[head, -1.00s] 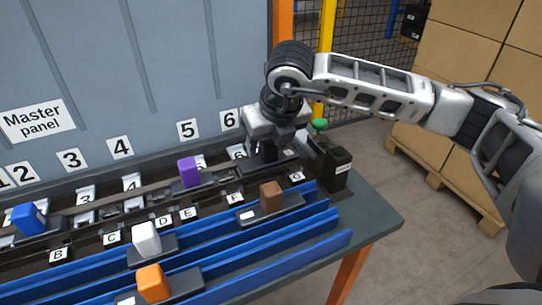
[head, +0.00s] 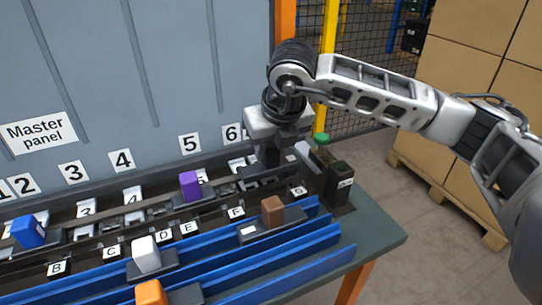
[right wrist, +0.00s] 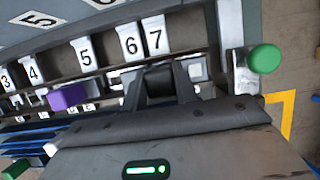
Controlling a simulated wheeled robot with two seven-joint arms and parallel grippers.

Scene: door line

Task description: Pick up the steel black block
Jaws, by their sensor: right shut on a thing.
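My right gripper (head: 270,150) is over the far right end of the dark back rail, below the number 6 label. It is shut on the black block, which shows as a dark block (right wrist: 160,82) between the fingers in the right wrist view. In the head view, the block is hard to tell from the dark fingers. Whether it is clear of its carrier cannot be told. My left gripper is not in view.
Purple (head: 190,185), brown (head: 272,210), white (head: 146,254), blue (head: 27,231) and orange (head: 151,293) blocks sit along the rails. The numbered panel (head: 150,90) rises behind.

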